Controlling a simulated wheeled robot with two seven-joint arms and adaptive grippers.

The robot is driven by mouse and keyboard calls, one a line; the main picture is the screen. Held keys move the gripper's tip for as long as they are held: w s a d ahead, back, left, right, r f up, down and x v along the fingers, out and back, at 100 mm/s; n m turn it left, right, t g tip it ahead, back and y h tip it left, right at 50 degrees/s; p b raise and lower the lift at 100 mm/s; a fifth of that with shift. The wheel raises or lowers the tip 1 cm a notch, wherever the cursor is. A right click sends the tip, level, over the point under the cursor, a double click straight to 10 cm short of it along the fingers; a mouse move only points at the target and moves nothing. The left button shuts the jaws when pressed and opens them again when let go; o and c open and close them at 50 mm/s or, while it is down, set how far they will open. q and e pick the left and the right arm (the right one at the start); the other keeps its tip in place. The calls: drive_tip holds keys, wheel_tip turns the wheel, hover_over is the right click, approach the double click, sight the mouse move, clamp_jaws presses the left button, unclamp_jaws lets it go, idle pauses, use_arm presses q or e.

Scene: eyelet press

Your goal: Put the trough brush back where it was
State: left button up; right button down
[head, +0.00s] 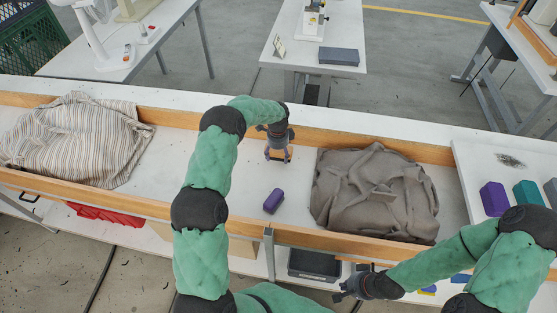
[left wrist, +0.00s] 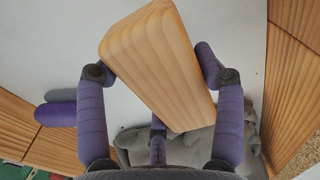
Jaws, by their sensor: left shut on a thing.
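A pale wooden block (left wrist: 158,65), which looks like the trough brush, is held between the purple fingers of my left gripper (left wrist: 160,85) in the left wrist view. It sits tilted in the grip, and no bristles show. In the head view my left gripper (head: 278,154) reaches down into the white trough (head: 225,160), near its far wall. The block is small and mostly covered by the fingers there.
A purple block (head: 273,201) lies on the trough floor just nearer than my left gripper. A grey cloth (head: 375,190) is heaped to the right, a striped cloth (head: 75,140) to the left. Purple and teal blocks (head: 527,194) stand on the right-hand surface.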

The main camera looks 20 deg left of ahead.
sight(278, 159)
use_arm(q)
drive_tip(key=shift+w+f, duration=0.25)
drive_tip(key=shift+f+b, duration=0.65)
drive_tip(key=shift+f, duration=0.85)
drive_tip(key=shift+f, duration=0.1)
drive_tip(key=o, duration=1.2)
drive_tip(key=shift+f, duration=0.1)
drive_tip(key=shift+r, duration=0.55)
wheel_tip(278, 159, up, 11)
drive_tip(key=p, duration=0.3)
drive_tip(key=shift+r, duration=0.15)
